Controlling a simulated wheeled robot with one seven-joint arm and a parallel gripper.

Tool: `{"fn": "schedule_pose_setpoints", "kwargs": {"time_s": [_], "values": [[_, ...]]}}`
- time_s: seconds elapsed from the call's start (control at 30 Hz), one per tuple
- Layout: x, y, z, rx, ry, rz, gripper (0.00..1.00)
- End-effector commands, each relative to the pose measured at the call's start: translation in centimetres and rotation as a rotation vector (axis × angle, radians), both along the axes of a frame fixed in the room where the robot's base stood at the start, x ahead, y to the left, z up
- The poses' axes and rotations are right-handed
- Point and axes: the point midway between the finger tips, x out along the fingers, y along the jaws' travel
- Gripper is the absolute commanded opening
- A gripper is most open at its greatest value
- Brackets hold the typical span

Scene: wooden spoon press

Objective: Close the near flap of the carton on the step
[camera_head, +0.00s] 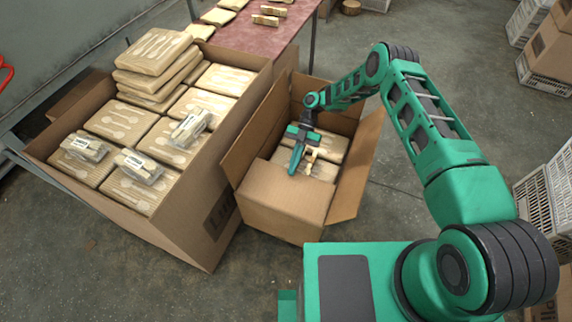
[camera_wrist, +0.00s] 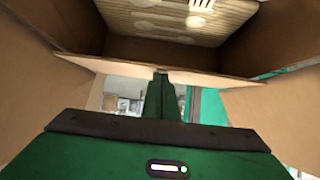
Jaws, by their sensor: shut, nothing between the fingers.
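The open carton (camera_head: 282,226) sits low beside a larger full carton. Its left side flap (camera_head: 258,128) and right side flap (camera_head: 359,165) stand up, spread outward. The near flap (camera_wrist: 110,68) shows nearly edge-on as a thin cardboard strip across the wrist view; its exact angle is unclear. Packed wooden pieces (camera_head: 324,165) lie inside the carton and also show in the wrist view (camera_wrist: 178,22). My gripper (camera_head: 293,171) is shut and empty, over the near side of the opening. In the wrist view its fingertips (camera_wrist: 160,74) overlap the near flap's edge; contact cannot be told.
The larger carton (camera_head: 150,232), filled with wooden packs, stands close on the left. A reddish table (camera_head: 262,38) with more packs is behind. White crates (camera_head: 540,200) stand at the right. Bare floor is open in front and right of the carton.

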Motion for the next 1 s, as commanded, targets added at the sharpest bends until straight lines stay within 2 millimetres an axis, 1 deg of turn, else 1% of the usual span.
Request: {"fn": "schedule_pose_setpoints", "kwargs": {"time_s": [0.03, 0.13, 0.5, 1.0], "values": [[0.0, -0.2, -0.6, 0.0, 0.0, -0.003, 0.0], [-0.1, -0.4, -1.6, -0.001, 0.0, -0.004, 0.0], [-0.6, -0.3, -3.6, -0.007, 0.002, -0.005, 0.0], [-1.0, 0.1, -3.8, -0.009, 0.005, 0.004, 0.0]]}}
